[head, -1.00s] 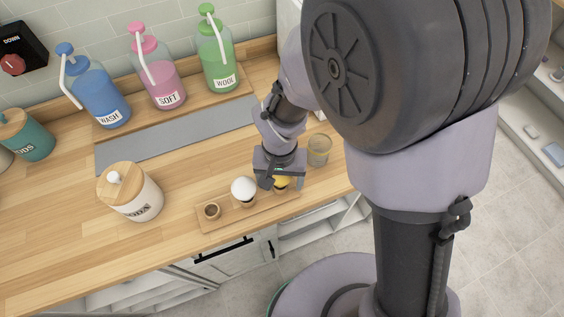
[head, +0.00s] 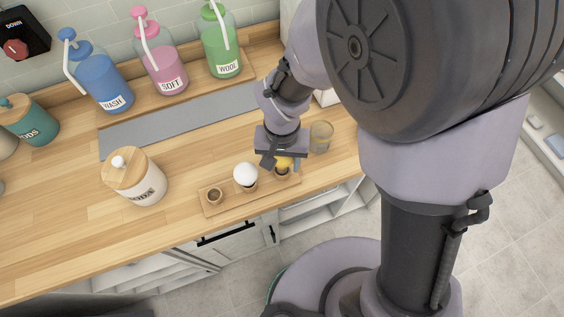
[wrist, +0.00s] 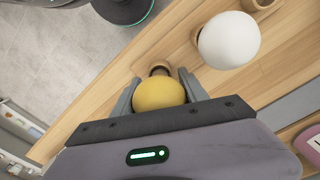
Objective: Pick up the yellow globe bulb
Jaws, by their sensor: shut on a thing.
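The yellow globe bulb (wrist: 158,93) sits between the two fingers of my gripper (wrist: 159,92) in the wrist view, and the fingers are shut on it. In the head view the bulb (head: 284,163) shows partly behind my gripper (head: 281,162), over the right end of a wooden tray (head: 235,192). A small wooden cup (wrist: 160,69) is right beside the bulb in the wrist view. I cannot tell whether the bulb still touches it.
A white globe bulb (head: 246,174) stands in the tray's middle cup, and an empty cup (head: 214,195) is at the left end. A glass jar (head: 321,136) stands close right of my gripper. A SODA canister (head: 135,178) is at left. Dispenser bottles (head: 164,69) line the back.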

